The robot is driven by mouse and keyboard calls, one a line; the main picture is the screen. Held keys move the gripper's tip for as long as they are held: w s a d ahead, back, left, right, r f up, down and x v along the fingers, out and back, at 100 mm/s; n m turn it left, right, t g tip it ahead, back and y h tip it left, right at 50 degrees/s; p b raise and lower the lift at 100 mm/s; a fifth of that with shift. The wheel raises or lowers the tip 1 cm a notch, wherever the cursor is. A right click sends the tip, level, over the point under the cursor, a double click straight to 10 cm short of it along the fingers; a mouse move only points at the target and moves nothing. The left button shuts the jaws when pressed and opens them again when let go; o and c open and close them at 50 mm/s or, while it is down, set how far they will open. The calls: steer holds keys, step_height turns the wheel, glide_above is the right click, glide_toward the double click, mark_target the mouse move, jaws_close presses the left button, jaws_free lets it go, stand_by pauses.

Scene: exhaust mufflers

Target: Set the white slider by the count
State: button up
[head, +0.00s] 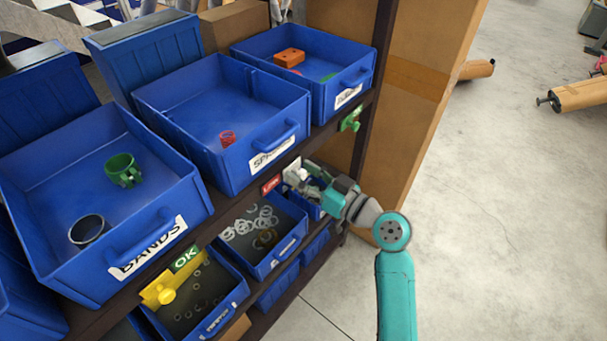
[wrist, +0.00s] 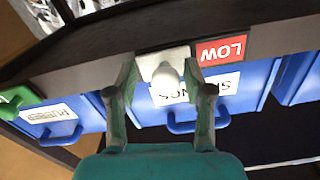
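The white slider (head: 293,173) sits on the dark shelf edge below the SPRINGS bin (head: 230,165), beside the red LOW label (head: 271,185). In the wrist view the white slider's knob (wrist: 164,72) lies between the fingertips of my gripper (wrist: 160,80), next to the red LOW label (wrist: 221,49). The fingers are apart, with a visible gap on each side of the knob. My gripper (head: 314,180) partly covers the slider area in the head view. The SPRINGS bin holds one small red ring-shaped piece (head: 228,137).
A yellow slider (head: 164,289) sits beside the green OK label (head: 186,259) below the BANDS bin (head: 35,268). A green slider (head: 350,121) is on the rail at right. Lower bins hold rings. A cardboard box (head: 425,110) stands behind the shelf; open floor lies right.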

steer(key=v, duration=1.2)
stand_by(0.3)
steer(key=s+d+f+m+t+h, duration=0.1)
steer(key=s+d+f+m+h, duration=0.2)
steer(key=s+f+m+h, duration=0.45)
steer(key=s+d+f+m+t+h, duration=0.2)
steer(key=s+d+f+h, duration=0.2)
steer(key=s+f, duration=0.65)
steer(key=s+d+r+h, duration=0.1)
steer(key=s+r, duration=0.2)
steer(key=s, duration=0.7)
steer(key=s+d+r+n+h, duration=0.1)
steer(key=s+r, duration=0.3)
steer(key=s, duration=0.6)
steer(key=shift+d+t+h, duration=0.35)
steer(key=shift+d+t, duration=0.05)
steer(key=shift+d, duration=0.25)
steer(key=shift+r, duration=0.1)
stand_by(0.8)
